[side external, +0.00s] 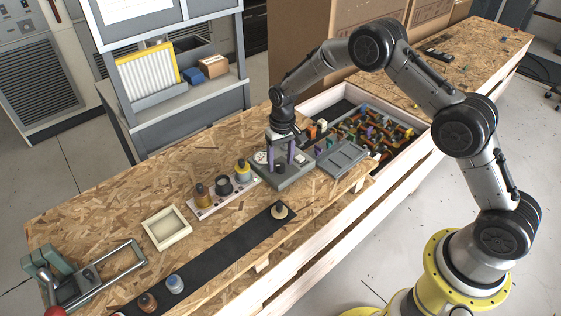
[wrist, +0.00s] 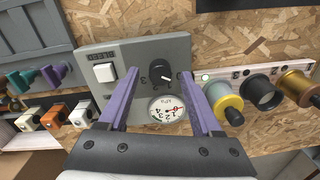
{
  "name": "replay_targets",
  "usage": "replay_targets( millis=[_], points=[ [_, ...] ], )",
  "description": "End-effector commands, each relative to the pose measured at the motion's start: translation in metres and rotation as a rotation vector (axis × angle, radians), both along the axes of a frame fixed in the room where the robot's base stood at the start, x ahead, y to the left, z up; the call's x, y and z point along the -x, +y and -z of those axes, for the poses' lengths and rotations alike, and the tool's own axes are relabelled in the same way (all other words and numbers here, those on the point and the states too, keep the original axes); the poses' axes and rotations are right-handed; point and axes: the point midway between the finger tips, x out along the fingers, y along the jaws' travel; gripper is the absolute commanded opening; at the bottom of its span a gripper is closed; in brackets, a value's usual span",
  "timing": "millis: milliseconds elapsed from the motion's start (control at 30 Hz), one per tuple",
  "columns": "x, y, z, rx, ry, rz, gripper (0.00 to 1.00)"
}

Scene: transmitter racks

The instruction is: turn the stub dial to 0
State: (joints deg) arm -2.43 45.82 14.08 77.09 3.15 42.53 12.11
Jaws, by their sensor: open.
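A grey control box (side external: 297,176) stands on the wooden bench; it also fills the middle of the wrist view (wrist: 92,60). In the wrist view the black stub dial (wrist: 158,67) sits on its face with a short white pointer mark toward the lower right. Numerals ring the dial, but most are too small or hidden to read. My gripper (wrist: 158,74) is open, its two purple fingers on either side of the dial with visible gaps. In the side view my gripper (side external: 282,158) points down over the box, and the dial cannot be made out there.
The box also carries a white rocker switch (wrist: 105,72), a small display (wrist: 97,56) and a round gauge (wrist: 166,111). A white rack with coloured cylinders (side external: 222,192) stands beside it. A crate of parts (side external: 410,120) lies behind. A black strip (side external: 235,246) runs along the bench front.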

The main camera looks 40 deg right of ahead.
Motion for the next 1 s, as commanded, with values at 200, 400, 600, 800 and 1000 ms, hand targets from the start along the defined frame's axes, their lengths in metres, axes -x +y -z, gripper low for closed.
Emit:
replay_targets(
  millis=[200, 400, 600, 800, 1000],
  points=[
    [-0.001, -0.002, -0.040, -0.001, -0.007, 0.001, 0.66],
    [0.000, -0.003, -0.084, 0.000, -0.005, 0.001, 0.66],
    [0.000, -0.005, -0.116, 0.000, -0.003, 0.000, 0.66],
    [0.001, -0.005, -0.130, 0.000, -0.001, 0.000, 0.66],
    [0.001, -0.005, -0.132, 0.000, -0.001, 0.000, 0.66]
  ],
)
